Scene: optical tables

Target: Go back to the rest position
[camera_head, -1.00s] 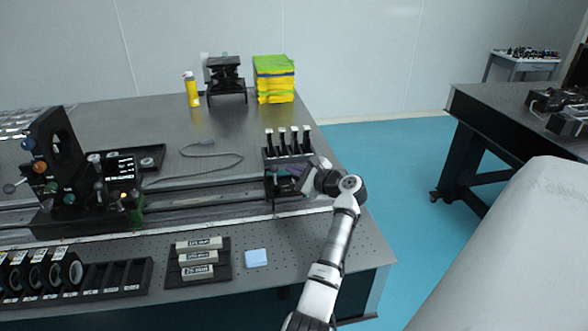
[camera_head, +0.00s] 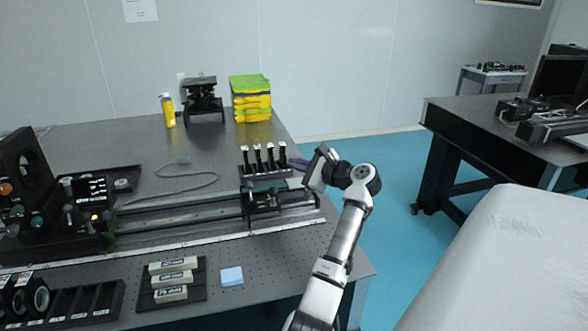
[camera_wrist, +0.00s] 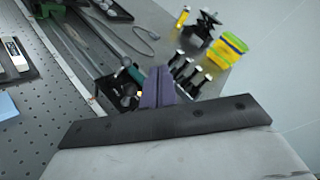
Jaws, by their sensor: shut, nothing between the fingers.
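My gripper (camera_head: 300,165) is at the right edge of the near optical table (camera_head: 330,258), raised above the end of the rail. In the wrist view its purple fingers (camera_wrist: 158,88) are together with nothing between them. Behind the fingers are a black rail mount and a rack of several black posts with white tops (camera_wrist: 190,70). In the head view the same rack (camera_head: 264,160) stands just left of my gripper, apart from it.
A long rail (camera_head: 180,215) runs across the table. White labelled boxes (camera_head: 172,278) and a blue pad (camera_head: 231,276) lie in front. A yellow-green stack (camera_head: 251,98) stands behind. Teal floor (camera_head: 390,165) is free between this table and the right-hand table (camera_head: 440,125).

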